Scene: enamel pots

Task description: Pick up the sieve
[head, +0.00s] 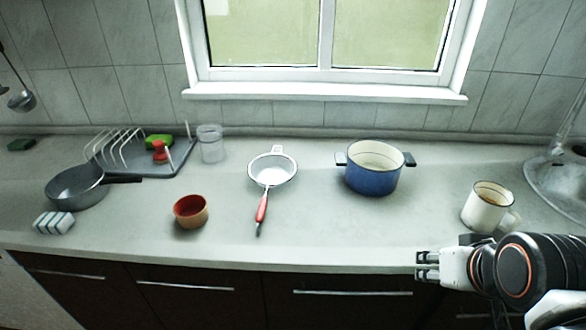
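The sieve (272,171) lies on the counter near the middle of the head view. It has a round pale metal bowl, a small loop at the back and a red handle (262,208) pointing toward the counter's front edge. My gripper (422,266) is at the lower right, by the front edge of the counter, well to the right of the sieve and apart from it. Its two fingertips point left and show a small gap between them, with nothing held.
A blue pot (372,182) stands right of the sieve, and a white mug (487,208) stands near my arm. A red-brown bowl (191,212), grey pan (76,190), clear jar (211,146) and dish rack (135,160) are to the left. The front counter between sieve and gripper is clear.

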